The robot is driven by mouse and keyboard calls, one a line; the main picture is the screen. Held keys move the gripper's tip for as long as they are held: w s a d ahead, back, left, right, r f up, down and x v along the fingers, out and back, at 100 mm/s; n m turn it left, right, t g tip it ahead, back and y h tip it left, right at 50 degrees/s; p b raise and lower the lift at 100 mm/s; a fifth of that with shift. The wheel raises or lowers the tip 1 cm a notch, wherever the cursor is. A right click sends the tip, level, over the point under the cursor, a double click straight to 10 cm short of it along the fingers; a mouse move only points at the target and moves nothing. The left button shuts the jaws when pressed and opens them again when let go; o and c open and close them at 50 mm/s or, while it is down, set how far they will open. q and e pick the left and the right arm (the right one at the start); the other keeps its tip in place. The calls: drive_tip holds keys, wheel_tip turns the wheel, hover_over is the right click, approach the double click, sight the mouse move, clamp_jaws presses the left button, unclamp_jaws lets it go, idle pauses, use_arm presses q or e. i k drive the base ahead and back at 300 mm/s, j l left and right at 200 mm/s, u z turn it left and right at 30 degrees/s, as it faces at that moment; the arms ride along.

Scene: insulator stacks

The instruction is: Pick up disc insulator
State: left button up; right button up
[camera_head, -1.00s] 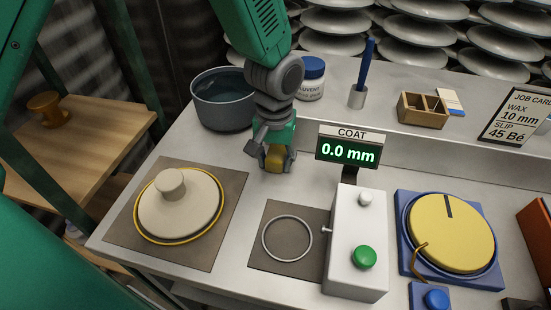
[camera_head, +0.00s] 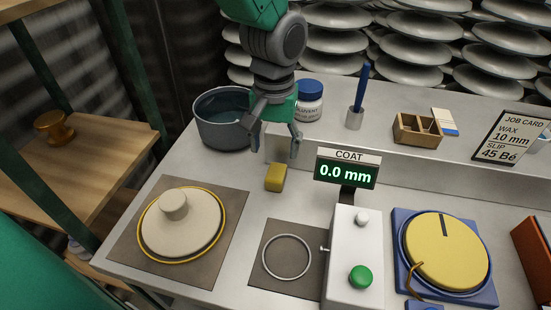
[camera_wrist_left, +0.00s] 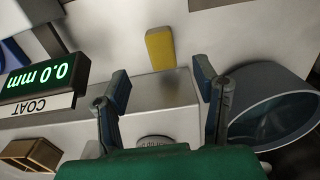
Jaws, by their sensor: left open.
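The disc insulator (camera_head: 198,222) is pale cream with a round knob (camera_head: 173,204) on top. It sits inside a yellow ring on a brown square mat (camera_head: 228,252) at the left of the bench. My left gripper (camera_head: 274,153) is open and empty, behind and to the right of the disc. It is above a small yellow block (camera_head: 275,177) that lies on the bench. In the left wrist view the open fingers (camera_wrist_left: 162,92) are apart, with the yellow block (camera_wrist_left: 160,48) beyond them. My right gripper is out of view.
A dark pot (camera_head: 222,122) and a white jar (camera_head: 309,102) stand behind. A COAT display (camera_head: 346,172) and white box (camera_head: 354,255) stand right of a mat with a thin ring (camera_head: 287,257). A yellow turntable (camera_head: 447,250) is at the right.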

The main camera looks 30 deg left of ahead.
sight(181, 223)
drive_tip(key=k, duration=1)
